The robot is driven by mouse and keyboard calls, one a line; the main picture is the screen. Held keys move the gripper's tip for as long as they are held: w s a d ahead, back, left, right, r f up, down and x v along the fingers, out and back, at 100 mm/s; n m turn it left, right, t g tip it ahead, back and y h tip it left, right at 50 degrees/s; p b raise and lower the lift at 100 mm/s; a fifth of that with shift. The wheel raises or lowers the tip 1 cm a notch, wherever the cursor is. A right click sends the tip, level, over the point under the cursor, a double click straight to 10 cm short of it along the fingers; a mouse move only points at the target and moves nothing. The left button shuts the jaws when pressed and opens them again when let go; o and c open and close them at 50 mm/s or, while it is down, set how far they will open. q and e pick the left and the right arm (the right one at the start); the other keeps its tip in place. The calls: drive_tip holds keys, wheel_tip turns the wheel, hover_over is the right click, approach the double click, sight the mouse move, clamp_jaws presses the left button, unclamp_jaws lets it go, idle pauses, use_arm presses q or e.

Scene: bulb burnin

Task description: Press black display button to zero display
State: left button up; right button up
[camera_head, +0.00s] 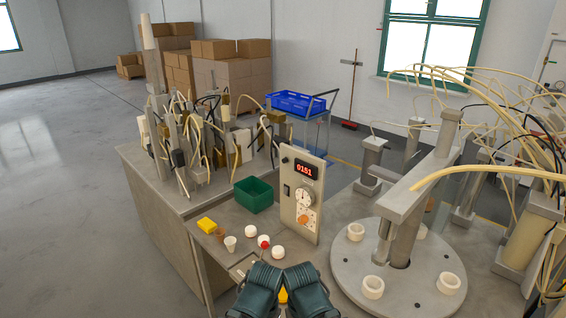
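The upright beige control panel (301,215) stands at the middle of the bench. Its display (305,170) shows red digits that look like 0151. A small black round button (285,160) sits left of the display, and a black switch (286,190) lies lower on the panel's left edge. Below the display are a round dial gauge (304,196) and an orange-marked dial (306,219). My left gripper (262,272) and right gripper (299,272) are side by side at the bottom, below and apart from the panel. Their fingers cannot be made out.
A green bin (254,195) stands left of the panel. A round turntable (340,262) with white sockets and overhead tubes fills the right.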

clamp_jaws()
idle(1.4)
